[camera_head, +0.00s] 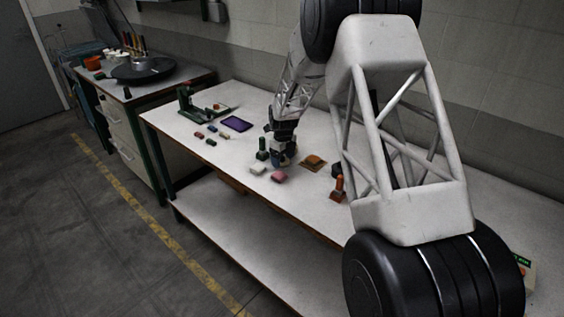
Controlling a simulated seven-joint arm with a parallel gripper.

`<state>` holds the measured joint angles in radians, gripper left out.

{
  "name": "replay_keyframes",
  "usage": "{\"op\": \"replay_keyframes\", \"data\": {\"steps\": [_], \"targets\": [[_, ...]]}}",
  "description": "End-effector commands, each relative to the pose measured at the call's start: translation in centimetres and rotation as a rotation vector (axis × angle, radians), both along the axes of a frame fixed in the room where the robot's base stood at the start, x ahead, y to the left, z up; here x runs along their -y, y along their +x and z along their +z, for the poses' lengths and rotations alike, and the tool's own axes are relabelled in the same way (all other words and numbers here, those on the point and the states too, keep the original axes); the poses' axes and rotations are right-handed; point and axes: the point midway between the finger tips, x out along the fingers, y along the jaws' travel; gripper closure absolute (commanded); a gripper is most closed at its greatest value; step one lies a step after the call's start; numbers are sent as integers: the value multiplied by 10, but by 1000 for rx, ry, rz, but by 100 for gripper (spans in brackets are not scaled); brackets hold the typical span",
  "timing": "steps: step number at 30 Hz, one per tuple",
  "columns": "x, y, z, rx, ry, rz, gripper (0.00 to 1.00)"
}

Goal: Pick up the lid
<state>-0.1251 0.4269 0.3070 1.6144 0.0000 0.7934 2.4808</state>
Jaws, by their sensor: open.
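My gripper (279,162) is open, pointing down close over the white table, small and dark in the head view. Its fingertips are around or just beside a small bluish item, and I cannot tell whether they touch it. A dark green knobbed piece (262,152) stands just left of the gripper. A brown-orange square piece (313,162) lies flat to its right. An orange knobbed piece (338,190) stands further right. I cannot tell which of these is the lid.
A white block (257,169) and a pink block (279,177) lie in front of the gripper. A purple pad (236,124), several small blocks and a green press (188,103) are to the left. My arm hides much of the table's right side. The table's (225,172) front-left edge is clear.

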Motion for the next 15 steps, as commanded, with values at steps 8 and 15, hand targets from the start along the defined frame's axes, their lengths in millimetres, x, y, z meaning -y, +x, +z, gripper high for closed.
{"op": "replay_keyframes", "data": {"steps": [8, 15], "targets": [[0, 0, 0, 0, 0, 0, 24], [0, 0, 0, 0, 0, 0, 58]]}}
